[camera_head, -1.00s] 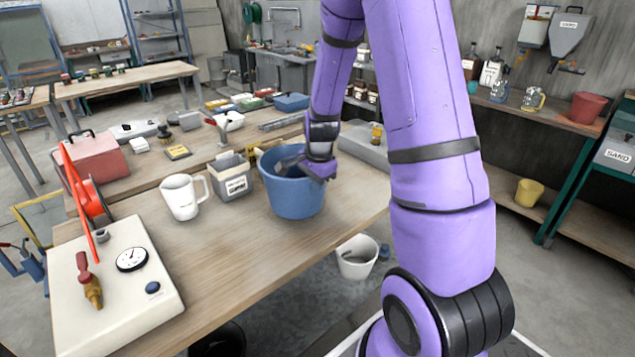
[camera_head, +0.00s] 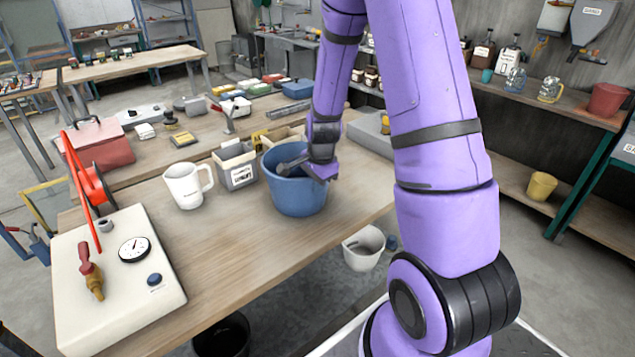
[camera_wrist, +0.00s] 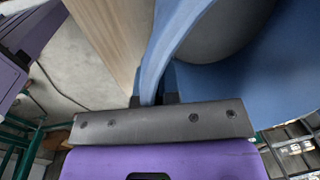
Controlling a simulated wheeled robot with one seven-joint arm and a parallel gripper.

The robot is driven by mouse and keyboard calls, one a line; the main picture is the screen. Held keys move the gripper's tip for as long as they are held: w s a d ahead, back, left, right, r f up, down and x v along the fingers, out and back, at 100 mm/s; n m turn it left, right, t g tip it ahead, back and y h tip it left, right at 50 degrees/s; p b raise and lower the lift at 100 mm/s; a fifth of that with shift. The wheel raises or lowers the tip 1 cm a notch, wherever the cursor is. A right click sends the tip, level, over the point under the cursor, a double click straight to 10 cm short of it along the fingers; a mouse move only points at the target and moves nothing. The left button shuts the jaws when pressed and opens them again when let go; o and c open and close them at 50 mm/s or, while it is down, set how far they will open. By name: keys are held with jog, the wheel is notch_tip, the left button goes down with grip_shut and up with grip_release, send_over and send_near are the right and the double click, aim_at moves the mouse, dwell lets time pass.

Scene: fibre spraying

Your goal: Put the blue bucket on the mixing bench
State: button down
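The blue bucket (camera_head: 298,198) stands upright on the wooden bench (camera_head: 245,240), near its right edge. My gripper (camera_head: 310,170) is at the bucket's right rim, reaching down from above. In the wrist view, the bucket's wall (camera_wrist: 172,45) runs up from between my two short dark fingertips (camera_wrist: 153,99), which look closed on the rim. The bucket's underside is hidden, so I cannot tell whether it bears fully on the bench. No label shows which bench is the mixing bench.
A white jug (camera_head: 184,188) and a grey labelled box (camera_head: 237,172) stand close left of the bucket. A scale-like unit with a dial (camera_head: 115,285) is at the near left. A white bucket (camera_head: 364,250) is on the floor.

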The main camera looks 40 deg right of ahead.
jog(key=c, duration=1.7)
grip_release()
jog(key=shift+f, duration=0.1)
jog(key=o, duration=0.4)
jog(key=shift+c, duration=0.2)
jog(key=s+a+r+n+t, duration=0.1)
jog(key=s+a+r+n, duration=0.1)
jog(key=r, duration=0.8)
jog(key=s+a+r+n, duration=0.2)
jog(key=s+r, duration=0.1)
jog(key=r, duration=0.6)
jog(key=s+a+r+n+t, duration=0.1)
jog(key=s+a+r+n, duration=0.3)
jog(key=s, duration=0.5)
jog(key=s+a+r+n+t, duration=0.1)
jog(key=s+a+r+n, duration=0.3)
jog(key=s+r+n, duration=0.5)
jog(key=shift+s+a+n+t, duration=0.3)
jog(key=shift+s+a+t, duration=0.1)
jog(key=shift+s, duration=0.05)
